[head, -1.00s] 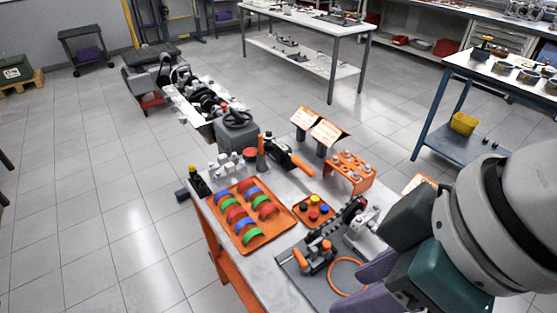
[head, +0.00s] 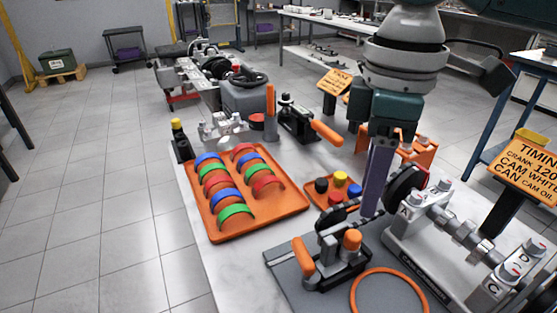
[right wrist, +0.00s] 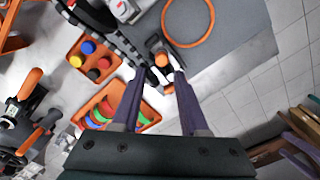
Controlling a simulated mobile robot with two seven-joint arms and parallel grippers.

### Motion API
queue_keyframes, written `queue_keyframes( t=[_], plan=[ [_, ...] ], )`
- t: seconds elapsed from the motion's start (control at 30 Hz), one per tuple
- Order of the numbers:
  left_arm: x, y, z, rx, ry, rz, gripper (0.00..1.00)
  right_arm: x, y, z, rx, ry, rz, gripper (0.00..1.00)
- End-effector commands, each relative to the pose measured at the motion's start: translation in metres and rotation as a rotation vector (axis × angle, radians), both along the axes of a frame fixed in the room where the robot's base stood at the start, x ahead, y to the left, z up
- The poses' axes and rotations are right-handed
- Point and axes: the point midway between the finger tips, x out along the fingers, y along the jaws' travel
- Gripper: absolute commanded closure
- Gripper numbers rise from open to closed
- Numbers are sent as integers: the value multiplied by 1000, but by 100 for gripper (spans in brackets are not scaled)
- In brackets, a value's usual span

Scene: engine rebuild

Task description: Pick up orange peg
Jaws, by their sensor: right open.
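The orange peg (head: 351,241) is a short upright cylinder with a rounded top. It stands on a small dark and silver fixture on the grey mat (head: 290,268). In the right wrist view the peg (right wrist: 161,60) shows from above, between the two fingertips. My right gripper (head: 372,205) points down, with purple fingers, above and behind the fixture in the head view. In the right wrist view the gripper (right wrist: 157,70) is open, with nothing held. I cannot tell the exact height gap to the peg. My left gripper is not in view.
An orange handle (head: 303,256) stands beside the peg on the fixture. An orange ring (head: 388,273) lies in front. A camshaft stand (head: 455,245) is close on the right. A tray of colored arcs (head: 290,202) and a colored-cap tray (head: 318,197) lie left and behind.

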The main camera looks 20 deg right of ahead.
Motion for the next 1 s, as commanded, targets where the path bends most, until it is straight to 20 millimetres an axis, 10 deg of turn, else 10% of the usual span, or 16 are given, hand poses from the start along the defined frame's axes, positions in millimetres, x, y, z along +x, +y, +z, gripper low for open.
queue_keyframes(
  t=[0.53,0.87,1.0],
  plan=[
    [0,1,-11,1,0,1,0,1,5,-73,-1,1,1,56],
    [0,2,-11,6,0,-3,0,1,5,-78,-1,-2,2,57],
    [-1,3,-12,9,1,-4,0,1,5,-78,-1,-2,2,73]
  ],
)
